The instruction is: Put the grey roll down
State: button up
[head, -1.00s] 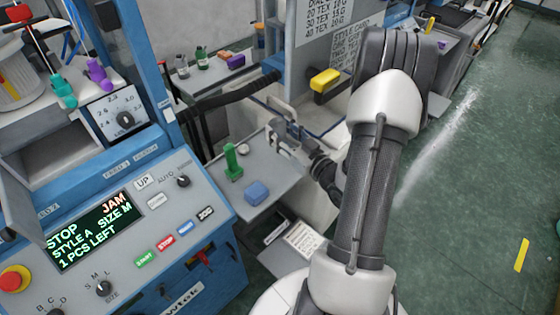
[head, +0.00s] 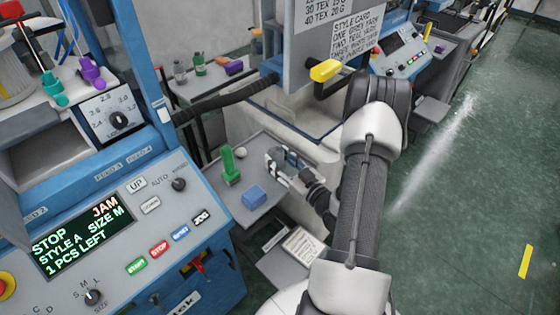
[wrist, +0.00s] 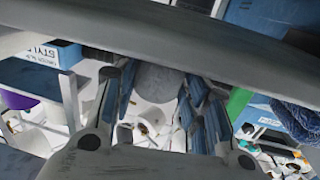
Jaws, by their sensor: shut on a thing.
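My gripper (head: 277,164) hangs low over the small grey shelf (head: 226,207), to the right of a green upright piece and above right of a blue block. In the wrist view, the grey roll (wrist: 158,80) shows as a round grey shape between my gripper's fingers (wrist: 150,115). My gripper is shut on it. In the head view the roll is mostly hidden by the fingers, and I cannot tell whether it touches the shelf.
The green piece (head: 228,165) and the blue block (head: 254,196) stand on the shelf. A yellow handle (head: 325,70) sticks out above. The machine's control panel (head: 130,235) is at the left. Open green floor lies right.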

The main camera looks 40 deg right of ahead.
jog(key=shift+f, duration=0.2)
jog(key=o, duration=0.8)
jog(key=shift+o, duration=0.2)
jog(key=shift+r, duration=0.1)
jog(key=shift+r, duration=0.15)
jog(key=s+p, duration=0.1)
jog(key=s, duration=1.1)
jog(key=shift+a+p, duration=0.3)
jog(key=shift+p, duration=0.05)
